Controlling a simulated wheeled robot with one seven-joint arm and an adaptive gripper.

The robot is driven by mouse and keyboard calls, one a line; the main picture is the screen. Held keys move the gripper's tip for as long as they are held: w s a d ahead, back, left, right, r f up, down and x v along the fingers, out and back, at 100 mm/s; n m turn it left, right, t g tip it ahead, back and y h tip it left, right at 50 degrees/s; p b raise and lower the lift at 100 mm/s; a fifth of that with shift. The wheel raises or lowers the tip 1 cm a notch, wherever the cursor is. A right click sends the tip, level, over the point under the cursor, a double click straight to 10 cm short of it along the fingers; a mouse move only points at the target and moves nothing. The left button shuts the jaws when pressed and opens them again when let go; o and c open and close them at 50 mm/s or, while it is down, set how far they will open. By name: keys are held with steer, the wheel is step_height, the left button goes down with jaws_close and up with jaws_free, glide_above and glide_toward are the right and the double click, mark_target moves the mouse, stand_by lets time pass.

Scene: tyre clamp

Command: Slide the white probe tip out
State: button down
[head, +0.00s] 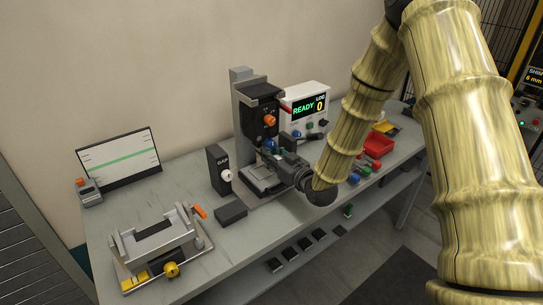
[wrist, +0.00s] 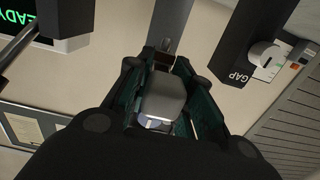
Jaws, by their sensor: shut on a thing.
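My gripper (head: 286,164) is at the front of the dark upright test stand (head: 243,112), below its head with the orange knob (head: 270,119). In the wrist view, the dark green fingers (wrist: 165,90) are shut around a pale grey, rounded piece (wrist: 163,98). A small whitish part (wrist: 153,121) shows at its near end. I take the held piece for the probe tip, but its outline is partly hidden by the fingers. In the head view, my gripper hides it. The stand's flat base plate (head: 262,181) lies under the gripper.
A black GAP box (head: 219,170) with a white knob stands left of the stand. A READY display (head: 306,107) is behind right. A metal fixture (head: 157,245), a dark block (head: 231,213) and a red bin (head: 378,143) share the bench.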

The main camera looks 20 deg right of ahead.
steer(key=v, duration=0.6)
stand_by(2.6)
steer(key=v, duration=0.6)
steer(key=shift+f+b, duration=0.25)
steer(key=shift+b, duration=0.2)
stand_by(0.4)
